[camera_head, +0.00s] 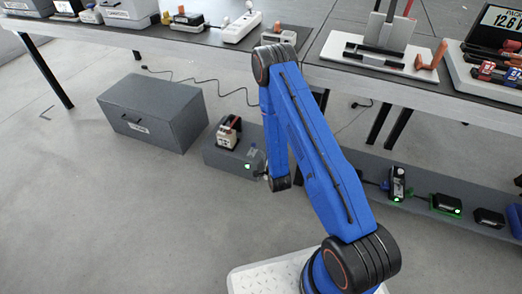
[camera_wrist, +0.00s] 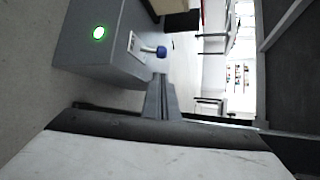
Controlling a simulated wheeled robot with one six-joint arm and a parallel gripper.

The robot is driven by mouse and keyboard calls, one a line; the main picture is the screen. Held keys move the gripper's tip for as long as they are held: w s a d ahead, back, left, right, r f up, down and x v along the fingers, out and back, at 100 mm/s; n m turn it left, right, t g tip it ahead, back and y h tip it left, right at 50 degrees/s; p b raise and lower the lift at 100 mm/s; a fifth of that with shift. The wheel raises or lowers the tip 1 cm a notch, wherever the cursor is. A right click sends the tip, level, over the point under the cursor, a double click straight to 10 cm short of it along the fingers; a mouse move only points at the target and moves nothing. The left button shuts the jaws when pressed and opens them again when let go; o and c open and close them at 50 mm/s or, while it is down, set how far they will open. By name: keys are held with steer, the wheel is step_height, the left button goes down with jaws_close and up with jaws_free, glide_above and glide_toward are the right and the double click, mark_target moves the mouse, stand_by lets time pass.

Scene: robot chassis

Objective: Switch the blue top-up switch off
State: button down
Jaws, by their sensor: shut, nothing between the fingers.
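The blue top-up switch is a toggle with a pale lever and a blue tip (camera_wrist: 160,51). It sticks out of a light plate (camera_wrist: 134,43) on a grey box (camera_wrist: 85,55) in the wrist view, its lever pointing right. A green lamp (camera_wrist: 99,32) glows on the same box. In the head view the box (camera_head: 212,158) stands low, and its lamp (camera_head: 248,166) is lit; the switch is too small there to read. My gripper (camera_wrist: 160,76) is shut and empty, its tips just below the blue tip in the picture. I cannot tell whether they touch.
A larger grey chest (camera_head: 150,112) stands on the floor left of the box. A long table (camera_head: 185,40) with devices runs behind. Several low devices, some with green lamps (camera_head: 396,198), are at right.

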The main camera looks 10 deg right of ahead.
mark_target(254, 144)
steer(key=x, duration=0.9)
steer(key=shift+w+f, duration=0.1)
steer(key=shift+w, duration=0.1)
